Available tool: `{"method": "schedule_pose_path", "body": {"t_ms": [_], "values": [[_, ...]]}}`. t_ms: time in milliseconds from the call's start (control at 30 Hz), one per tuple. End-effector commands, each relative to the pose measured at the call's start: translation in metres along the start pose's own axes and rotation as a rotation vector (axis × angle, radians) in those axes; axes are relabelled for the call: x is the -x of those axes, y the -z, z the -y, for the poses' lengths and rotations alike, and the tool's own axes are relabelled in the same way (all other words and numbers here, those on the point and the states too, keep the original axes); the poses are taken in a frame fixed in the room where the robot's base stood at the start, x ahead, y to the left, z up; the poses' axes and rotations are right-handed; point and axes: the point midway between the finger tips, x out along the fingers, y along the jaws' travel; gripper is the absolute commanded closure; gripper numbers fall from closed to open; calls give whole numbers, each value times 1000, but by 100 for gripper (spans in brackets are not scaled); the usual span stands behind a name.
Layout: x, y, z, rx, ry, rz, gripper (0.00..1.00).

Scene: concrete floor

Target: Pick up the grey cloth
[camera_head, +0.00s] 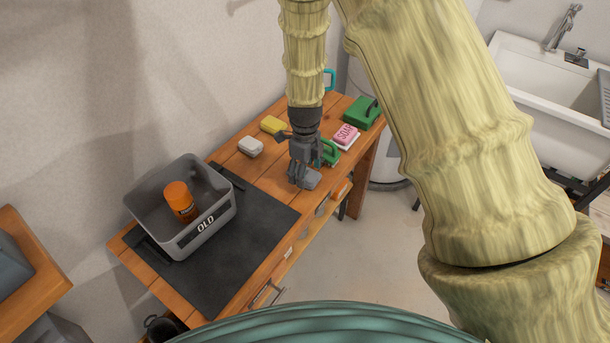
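My gripper (303,172) points down over the right part of the wooden table, seen from above in the head view. A small flat grey piece, which looks like the grey cloth (310,181), lies at its fingertips near the table's front edge. The gripper hides part of it. The fingers are dark and small against the grey, so I cannot tell whether they are open, shut or touching the cloth.
A grey bin (160,222) marked OLD holds an orange jar (180,199) on a black mat (255,225). A white block (250,146), yellow sponge (273,125), pink soap (346,134), and green items (361,112) stand close around the gripper.

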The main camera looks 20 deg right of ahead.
Motion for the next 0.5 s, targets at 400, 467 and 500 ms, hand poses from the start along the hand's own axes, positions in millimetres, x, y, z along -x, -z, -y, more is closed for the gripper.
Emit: {"method": "schedule_pose_path", "body": {"t_ms": [400, 467, 500], "values": [[-6, 0, 0, 0, 0, 0, 38], [-6, 0, 0, 0, 0, 0, 49], [-6, 0, 0, 0, 0, 0, 56]]}}
